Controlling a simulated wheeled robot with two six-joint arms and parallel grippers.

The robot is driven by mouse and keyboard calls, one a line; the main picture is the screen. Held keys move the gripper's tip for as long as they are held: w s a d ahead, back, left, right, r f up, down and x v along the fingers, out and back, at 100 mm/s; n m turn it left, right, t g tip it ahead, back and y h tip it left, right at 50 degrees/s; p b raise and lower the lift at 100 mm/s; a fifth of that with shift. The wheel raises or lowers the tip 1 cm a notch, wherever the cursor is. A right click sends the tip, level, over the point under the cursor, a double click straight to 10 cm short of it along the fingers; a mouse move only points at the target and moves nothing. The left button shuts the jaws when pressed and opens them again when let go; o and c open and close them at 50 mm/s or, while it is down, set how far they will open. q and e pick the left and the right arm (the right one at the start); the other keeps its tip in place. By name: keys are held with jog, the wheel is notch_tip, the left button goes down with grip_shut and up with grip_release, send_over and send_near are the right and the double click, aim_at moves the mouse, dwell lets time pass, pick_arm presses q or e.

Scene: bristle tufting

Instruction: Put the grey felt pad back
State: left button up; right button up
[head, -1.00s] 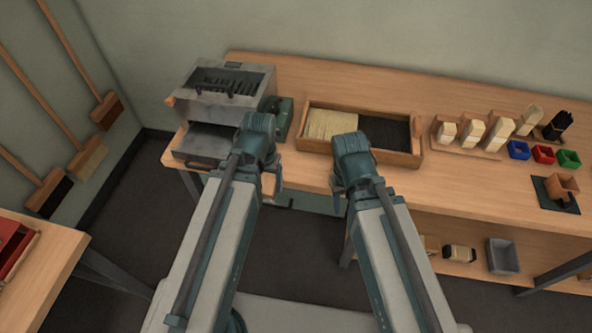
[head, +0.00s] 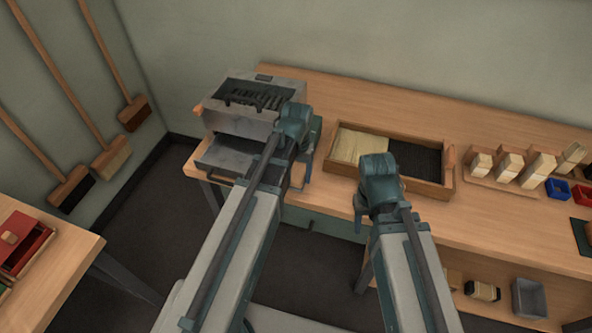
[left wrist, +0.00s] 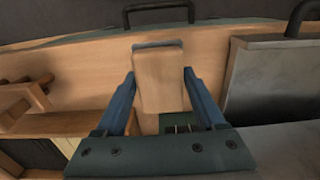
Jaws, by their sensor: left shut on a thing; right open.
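My left gripper (left wrist: 158,88) is shut on a wooden block (left wrist: 158,75) with a grey layer (left wrist: 157,44) along its far edge. I take this to be the grey felt pad on its wooden back. In the head view my left gripper (head: 304,172) is by the bench's front edge, right of the grey metal machine (head: 240,122). The pad is hidden there. My right gripper (head: 358,214) is open, at the bench's front edge, and I see nothing in it.
A wooden tray (head: 450,165) with pale and black bristles sits on the bench (head: 490,215). Wooden blocks and small coloured bins stand to its right. A red box (head: 28,245) sits on another table (head: 62,262) at left. Brooms hang on the left wall.

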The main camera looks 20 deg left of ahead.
aim_at(298, 171)
pick_arm(q)
jog(key=shift+w, duration=0.3)
jog(key=shift+w+a, duration=0.1)
jog(key=shift+w, duration=0.35)
jog(key=shift+w+a+f, duration=0.1)
jog(key=shift+w, duration=0.55)
jog(key=f+b, duration=0.2)
jog(key=b, duration=0.1)
jog(key=shift+w+a+f, duration=0.15)
jog(key=shift+w+f, duration=0.1)
jog(key=shift+f, duration=0.15)
jog(key=shift+s+f+b, duration=0.1)
jog(key=shift+f+b, duration=0.3)
jog(key=shift+f, duration=0.1)
jog(key=o, duration=1.4)
